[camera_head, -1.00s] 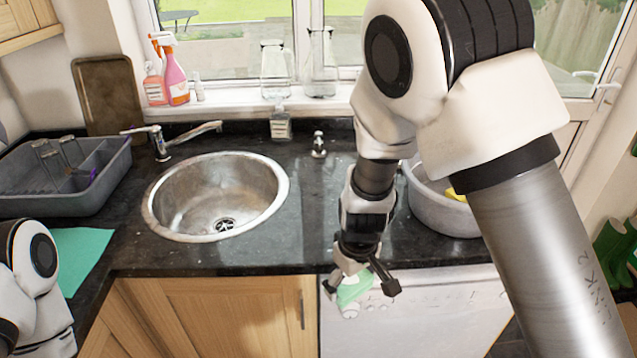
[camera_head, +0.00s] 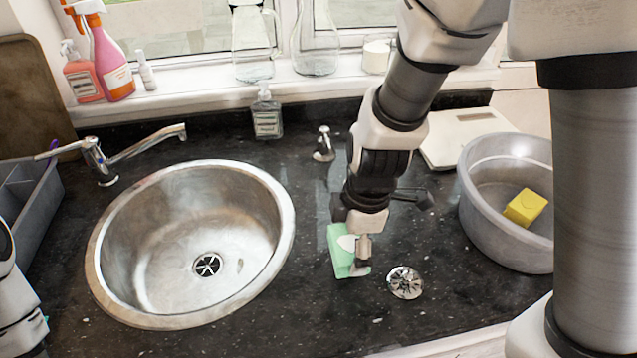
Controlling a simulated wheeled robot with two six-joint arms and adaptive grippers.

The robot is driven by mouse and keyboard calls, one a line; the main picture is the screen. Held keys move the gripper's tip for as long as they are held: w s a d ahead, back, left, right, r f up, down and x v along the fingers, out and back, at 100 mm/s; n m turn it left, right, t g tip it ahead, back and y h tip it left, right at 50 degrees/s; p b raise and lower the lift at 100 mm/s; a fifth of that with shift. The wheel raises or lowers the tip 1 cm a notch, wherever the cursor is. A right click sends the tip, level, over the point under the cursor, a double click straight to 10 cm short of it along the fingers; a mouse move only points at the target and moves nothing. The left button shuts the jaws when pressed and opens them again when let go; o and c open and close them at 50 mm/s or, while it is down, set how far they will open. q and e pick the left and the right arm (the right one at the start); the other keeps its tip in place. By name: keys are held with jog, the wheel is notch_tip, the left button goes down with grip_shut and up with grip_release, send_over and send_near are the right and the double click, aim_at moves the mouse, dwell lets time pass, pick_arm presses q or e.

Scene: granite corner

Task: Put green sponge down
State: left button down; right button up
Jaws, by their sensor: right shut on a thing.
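The green sponge (camera_head: 338,257) is in my right gripper (camera_head: 357,262), over the dark counter (camera_head: 300,320) to the right of the round sink (camera_head: 287,228). My right gripper points down and is shut on the sponge. Part of the sponge is hidden behind the gripper. I cannot tell whether the sponge touches the counter. Of my left arm only a piece shows at the left edge; its gripper is not in view.
A metal sink strainer (camera_head: 405,282) lies just right of the sponge. A grey basin (camera_head: 472,217) holding a yellow sponge (camera_head: 525,207) stands further right. A tap (camera_head: 95,160), a soap bottle (camera_head: 266,117) and a white scale (camera_head: 450,148) stand behind. The counter in front is clear.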

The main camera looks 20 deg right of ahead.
jog(key=w+d+p, duration=0.1)
jog(key=w, duration=0.3)
jog(key=w+d+p, duration=0.1)
jog(key=w, duration=0.3)
jog(key=w+d+f+p, duration=0.1)
jog(key=w+p, duration=0.1)
jog(key=w, duration=0.2)
jog(key=shift+d+f, duration=0.1)
notch_tip(320, 180, down, 3)
jog(key=shift+w+f+p, duration=0.1)
jog(key=shift+f+p, duration=0.1)
jog(key=shift+p, duration=0.3)
jog(key=shift+w+f, duration=0.1)
jog(key=shift+f, duration=0.2)
jog(key=o, duration=0.9)
